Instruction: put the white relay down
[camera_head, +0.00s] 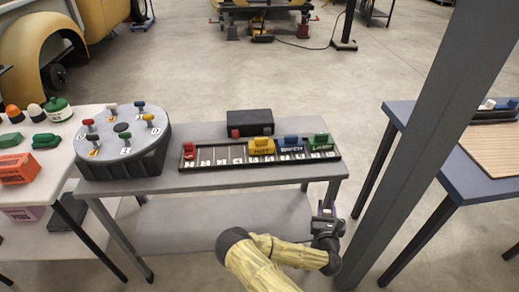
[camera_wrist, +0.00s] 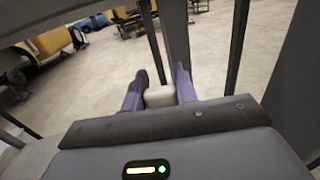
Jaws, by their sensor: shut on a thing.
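The white relay (camera_wrist: 160,96) shows in the wrist view as a pale block between the two purple fingers of my gripper (camera_wrist: 160,88). My gripper is shut on it. In the head view my gripper (camera_head: 326,212) is off the front right corner of the grey table (camera_head: 205,180), left of a grey post. The relay cannot be made out clearly there. On the table is a black slotted rack (camera_head: 215,163) with labelled slots. It holds a red, a yellow, a blue and a green relay, and some slots on its left half look empty.
A round grey stand (camera_head: 122,165) with coloured knobs stands left of the rack. A black box (camera_head: 250,122) is behind it. The grey post (camera_head: 425,120) rises close to my gripper's right. A blue table (camera_head: 465,185) stands right; a white-topped table (camera_head: 45,190) stands left.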

